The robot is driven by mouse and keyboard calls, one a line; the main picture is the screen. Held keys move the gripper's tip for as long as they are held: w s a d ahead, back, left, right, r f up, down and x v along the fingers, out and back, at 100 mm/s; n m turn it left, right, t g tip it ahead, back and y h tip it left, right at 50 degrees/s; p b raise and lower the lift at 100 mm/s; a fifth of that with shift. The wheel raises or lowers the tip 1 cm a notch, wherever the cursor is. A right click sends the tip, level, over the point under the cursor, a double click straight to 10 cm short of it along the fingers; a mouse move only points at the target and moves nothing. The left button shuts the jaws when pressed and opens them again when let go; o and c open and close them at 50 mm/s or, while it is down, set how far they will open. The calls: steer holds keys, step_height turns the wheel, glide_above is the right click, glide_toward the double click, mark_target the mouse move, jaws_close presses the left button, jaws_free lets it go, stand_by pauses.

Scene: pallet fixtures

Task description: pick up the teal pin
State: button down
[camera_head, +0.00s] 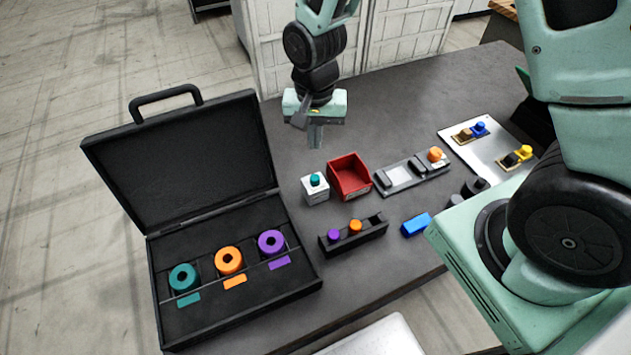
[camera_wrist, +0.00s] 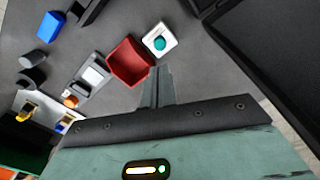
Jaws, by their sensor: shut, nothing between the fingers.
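The teal pin (camera_head: 315,179) stands in a small white block (camera_head: 316,194) on the dark table, left of the red bin. In the wrist view the teal pin (camera_wrist: 159,43) shows as a round top on the white block (camera_wrist: 160,39), just beyond my fingertips. My gripper (camera_head: 315,146) points down above and behind the pin, apart from it. It also shows in the wrist view (camera_wrist: 157,70), with its fingers together and nothing between them.
A red bin (camera_head: 348,178) stands beside the white block. A black rack (camera_head: 353,235) holds a purple and an orange pin. An open black case (camera_head: 203,317) with teal, orange and purple rings lies at left. A grey fixture (camera_head: 411,174) and a blue block (camera_head: 416,224) are at right.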

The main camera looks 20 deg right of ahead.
steer(key=c, duration=1.2)
jaws_free()
steer(key=shift+d, duration=0.15)
steer(key=shift+o, duration=0.3)
steer(key=shift+s+d+f+m+y+b, duration=0.1)
steer(key=shift+d+m+y+b, duration=0.2)
steer(key=shift+m, duration=0.4)
steer(key=s+d+r+m+y+b, duration=0.1)
steer(key=d+r+m+y+b, duration=0.3)
steer(key=m, duration=0.7)
steer(key=m+t+p, duration=0.1)
steer(key=m+p, duration=0.1)
glide_above(315, 177)
steer(key=d, duration=0.2)
steer(key=f, duration=1.1)
steer(key=shift+s+d, duration=0.2)
steer(key=shift+s, duration=0.1)
steer(key=shift+p+x, duration=1.25)
steer(key=shift+x, duration=1.45)
